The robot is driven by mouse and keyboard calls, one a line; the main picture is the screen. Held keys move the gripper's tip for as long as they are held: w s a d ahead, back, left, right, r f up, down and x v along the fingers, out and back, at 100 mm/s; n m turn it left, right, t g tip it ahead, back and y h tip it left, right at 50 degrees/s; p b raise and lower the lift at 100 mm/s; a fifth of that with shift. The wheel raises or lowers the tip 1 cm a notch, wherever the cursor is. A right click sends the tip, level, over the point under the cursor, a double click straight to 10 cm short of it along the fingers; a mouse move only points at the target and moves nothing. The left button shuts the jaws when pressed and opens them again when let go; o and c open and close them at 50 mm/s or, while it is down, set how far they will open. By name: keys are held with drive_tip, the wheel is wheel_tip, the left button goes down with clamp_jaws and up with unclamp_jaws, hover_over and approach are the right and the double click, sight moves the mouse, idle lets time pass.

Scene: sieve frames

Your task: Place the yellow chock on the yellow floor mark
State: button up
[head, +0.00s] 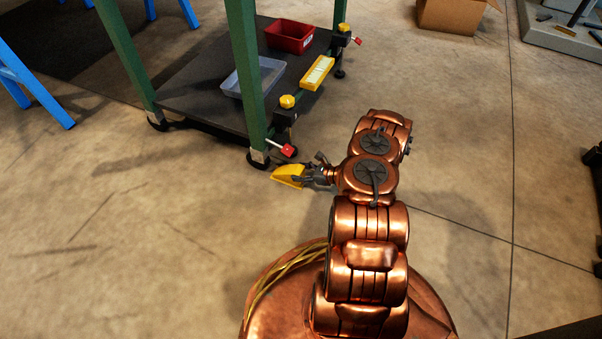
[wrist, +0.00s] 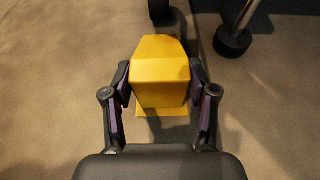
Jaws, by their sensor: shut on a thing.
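The yellow chock (head: 288,174) is in my gripper (head: 306,178), low beside the near caster of a green-legged cart. In the wrist view the chock (wrist: 160,75) sits between the two dark fingers of my gripper (wrist: 160,82), which press on its sides. A thin yellow strip shows at the chock's lower edge in the wrist view; I cannot tell whether it is the chock's base or something under it. I cannot tell whether the chock touches the floor. No yellow floor mark is clearly visible; it may be hidden.
The green cart (head: 245,50) stands on casters, its dark lower shelf (head: 200,100) holding a red bin (head: 290,36) and a pale blue tray (head: 254,77). Blue trestle legs (head: 35,90) stand at left. A cardboard box (head: 452,14) lies at the back.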

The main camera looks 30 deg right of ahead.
drive_tip(key=shift+f, duration=0.15)
drive_tip(key=o, duration=1.4)
